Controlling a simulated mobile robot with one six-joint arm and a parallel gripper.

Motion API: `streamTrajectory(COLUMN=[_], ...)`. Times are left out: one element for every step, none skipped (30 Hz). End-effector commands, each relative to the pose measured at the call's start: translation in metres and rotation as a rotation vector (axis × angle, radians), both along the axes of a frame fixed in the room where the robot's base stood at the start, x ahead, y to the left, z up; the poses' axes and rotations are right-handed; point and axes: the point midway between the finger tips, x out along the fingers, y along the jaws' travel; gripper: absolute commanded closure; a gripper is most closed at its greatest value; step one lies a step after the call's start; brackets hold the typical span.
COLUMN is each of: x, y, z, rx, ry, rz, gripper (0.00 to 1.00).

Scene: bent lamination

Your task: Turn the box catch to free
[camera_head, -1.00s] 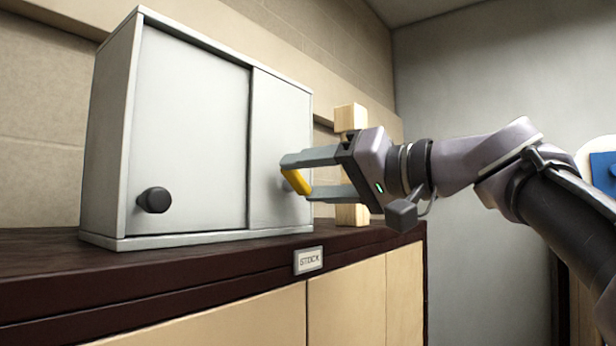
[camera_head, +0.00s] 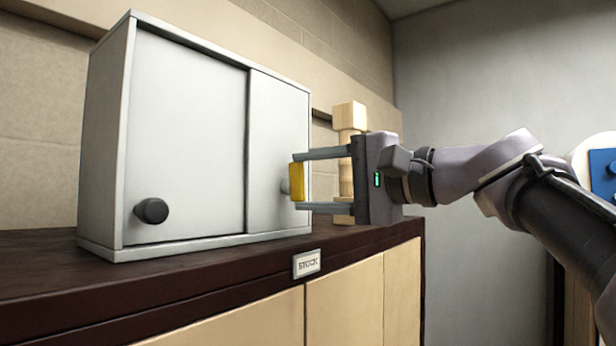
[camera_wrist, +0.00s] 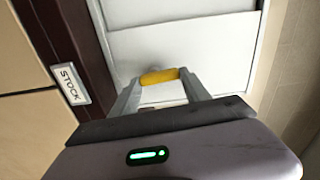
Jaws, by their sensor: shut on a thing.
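The box is a light grey cabinet (camera_head: 185,140) with two front panels, standing on the dark counter. The yellow catch (camera_head: 297,182) is at the right panel, in front of a round grey piece (camera_head: 285,186). My gripper (camera_head: 298,181) is shut on the yellow catch, with one finger at its upper end and one at its lower end. The catch stands upright in the head view. In the wrist view the yellow catch (camera_wrist: 160,76) spans between my two fingertips, with the pale panel behind it.
A black round knob (camera_head: 151,210) is on the left panel. A stack of pale wooden blocks (camera_head: 349,117) stands behind my gripper, right of the cabinet. The dark counter (camera_head: 190,272) is clear in front. A STOCK label (camera_head: 306,264) is on its edge.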

Motion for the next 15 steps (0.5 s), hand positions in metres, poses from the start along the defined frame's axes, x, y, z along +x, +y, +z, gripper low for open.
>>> streamTrajectory(x=[-0.0002, -0.0002, 0.0000, 0.0001, 0.0001, 0.0001, 0.0002, 0.0002, 0.0002, 0.0003, 0.0003, 0.0003, 0.0004, 0.0004, 0.0004], y=[-0.0001, -0.0001, -0.0002, -0.0003, -0.0003, -0.0004, -0.0004, -0.0004, -0.0004, -0.0005, -0.0005, -0.0005, -0.0006, -0.0006, -0.0006], z=[0.0014, 0.0012, 0.0010, 0.0009, 0.0008, 0.0007, 0.0006, 0.0005, 0.0005, 0.0004, 0.0004, 0.0004, 0.0004, 0.0004, 0.0003], rx=[0.011, 0.019, 0.028, 0.033, 0.038, 0.044, 0.048, 0.051, 0.055, 0.057, 0.059, 0.061, 0.062, 0.063, 0.063], ry=[0.013, 0.023, 0.034, 0.040, 0.047, 0.055, 0.060, 0.064, 0.069, 0.071, 0.074, 0.077, 0.077, 0.079, 0.080], rz=[0.000, 0.000, 0.000, 0.000, 0.000, 0.000, 0.000, 0.000, 0.000, 0.000, 0.000, 0.000, 0.000, 0.000, 0.000], gripper=[0.86, 0.86, 0.86, 0.86, 0.86, 0.86, 0.86, 0.86, 0.86, 0.86, 0.86, 0.86, 0.86, 0.86, 0.86])
